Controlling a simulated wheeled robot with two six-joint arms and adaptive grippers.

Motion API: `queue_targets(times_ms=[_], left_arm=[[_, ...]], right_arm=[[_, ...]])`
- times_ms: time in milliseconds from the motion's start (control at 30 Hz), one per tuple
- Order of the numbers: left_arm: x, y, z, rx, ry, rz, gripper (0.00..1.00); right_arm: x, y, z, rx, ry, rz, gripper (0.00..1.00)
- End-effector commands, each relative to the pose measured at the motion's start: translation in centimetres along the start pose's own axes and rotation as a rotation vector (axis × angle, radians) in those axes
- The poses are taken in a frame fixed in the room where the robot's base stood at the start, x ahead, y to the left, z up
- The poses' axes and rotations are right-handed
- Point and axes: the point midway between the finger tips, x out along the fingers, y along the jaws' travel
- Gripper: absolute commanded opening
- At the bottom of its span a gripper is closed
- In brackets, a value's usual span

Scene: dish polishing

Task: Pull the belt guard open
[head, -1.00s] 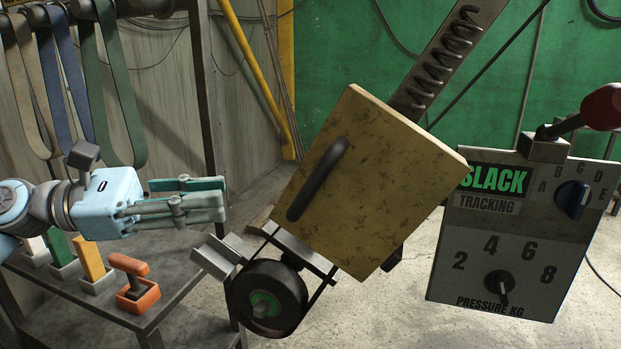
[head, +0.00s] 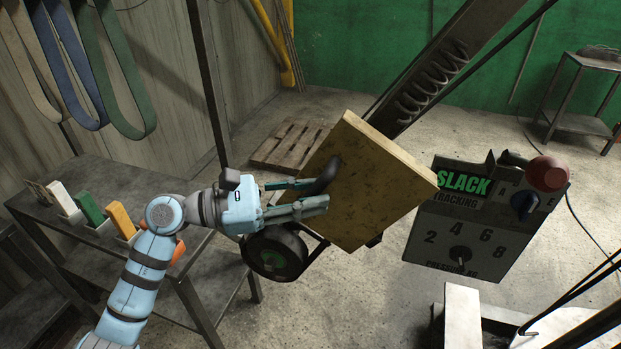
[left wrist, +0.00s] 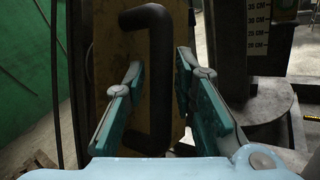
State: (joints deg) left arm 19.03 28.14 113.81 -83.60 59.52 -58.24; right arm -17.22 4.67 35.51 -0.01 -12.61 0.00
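The belt guard (head: 375,190) is a worn yellow box-like cover on a slanted machine arm, and it looks closed over the belt. Its dark bar handle (head: 322,176) is on the face towards the left; in the left wrist view the handle (left wrist: 148,75) runs upright between the fingers. My left gripper (head: 316,194) is at the handle, one finger on each side. In the left wrist view the gripper (left wrist: 161,68) is open, with gaps between fingers and handle. My right gripper is in neither view.
A black wheel (head: 275,254) sits just below my left gripper. A control panel (head: 470,225) with dials and a red knob stands to the right. A bench (head: 120,180) with coloured blocks is at the left. A wooden pallet (head: 288,145) lies on the floor behind.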

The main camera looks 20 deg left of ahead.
Motion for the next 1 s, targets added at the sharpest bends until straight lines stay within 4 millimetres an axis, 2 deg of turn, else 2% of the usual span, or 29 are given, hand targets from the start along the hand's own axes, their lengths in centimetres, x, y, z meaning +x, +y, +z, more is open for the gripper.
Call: queue_targets(times_ms=[300,467,1000], left_arm=[[0.39,-0.05,-0.11,0.000,0.001,-0.001,0.25],[0.38,-0.04,-0.09,0.000,0.001,-0.001,0.00],[0.63,0.13,-0.23,0.011,-0.001,0.023,0.00]], right_arm=[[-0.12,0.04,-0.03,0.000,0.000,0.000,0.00],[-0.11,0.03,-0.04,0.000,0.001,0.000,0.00],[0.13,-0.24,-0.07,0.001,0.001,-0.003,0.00]])
